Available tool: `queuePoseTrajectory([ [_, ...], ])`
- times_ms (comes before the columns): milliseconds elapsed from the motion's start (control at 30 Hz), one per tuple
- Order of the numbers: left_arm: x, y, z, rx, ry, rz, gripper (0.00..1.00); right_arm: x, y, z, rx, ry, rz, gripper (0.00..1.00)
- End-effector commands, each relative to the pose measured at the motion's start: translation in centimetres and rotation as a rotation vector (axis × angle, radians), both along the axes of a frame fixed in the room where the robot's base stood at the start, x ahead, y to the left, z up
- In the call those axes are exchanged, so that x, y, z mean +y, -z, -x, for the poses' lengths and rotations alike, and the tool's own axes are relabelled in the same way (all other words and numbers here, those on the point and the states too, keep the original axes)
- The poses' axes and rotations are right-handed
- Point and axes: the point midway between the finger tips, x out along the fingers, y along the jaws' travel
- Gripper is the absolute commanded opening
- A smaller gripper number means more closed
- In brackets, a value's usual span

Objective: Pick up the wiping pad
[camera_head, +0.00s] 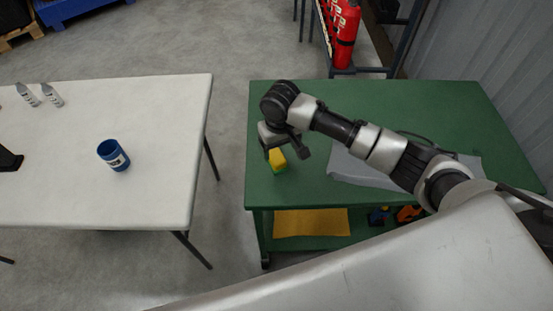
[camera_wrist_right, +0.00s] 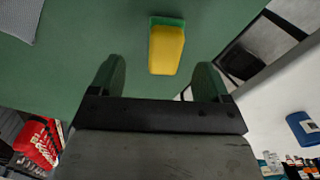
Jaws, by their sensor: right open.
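The wiping pad (camera_head: 277,160) is a small yellow block with a green layer. It lies on the green table (camera_head: 440,100) near its left edge. My right gripper (camera_head: 287,155) is open and over the pad, partly covering it in the head view. In the right wrist view the pad (camera_wrist_right: 166,48) lies ahead of and between the two dark fingertips (camera_wrist_right: 157,82). The fingers do not touch it there. The exact height of the gripper above the table cannot be told.
A grey cloth (camera_head: 350,170) lies on the green table under my right arm. A red extinguisher (camera_head: 345,35) stands behind. An orange sheet (camera_head: 310,222) lies on the lower shelf.

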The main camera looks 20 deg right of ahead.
Motion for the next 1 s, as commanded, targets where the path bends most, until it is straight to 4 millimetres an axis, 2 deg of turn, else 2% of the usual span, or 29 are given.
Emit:
queuePoseTrajectory([
  [167, 0.0, 0.0, 0.1, 0.001, -0.001, 0.000, 0.00, 0.1, 1.3, 0.2, 0.001, -0.001, 0.000, 0.78],
  [500, 0.0, -0.2, 0.1, 0.001, -0.001, 0.000, 0.00, 0.5, 5.8, 0.7, 0.000, -0.001, 0.001, 0.78],
  [767, 0.0, -0.2, 0.1, 0.001, -0.002, 0.000, 0.00, 0.6, 6.1, 0.7, -0.002, -0.003, 0.000, 0.78],
  [867, 0.1, -0.2, 0.1, 0.001, -0.002, -0.001, 0.00, 0.6, 6.1, 0.7, -0.002, -0.003, 0.000, 0.65],
  [1000, 0.1, -0.2, 0.1, 0.001, -0.002, -0.001, 0.00, 0.6, 6.1, 0.7, -0.002, -0.003, 0.000, 0.44],
])
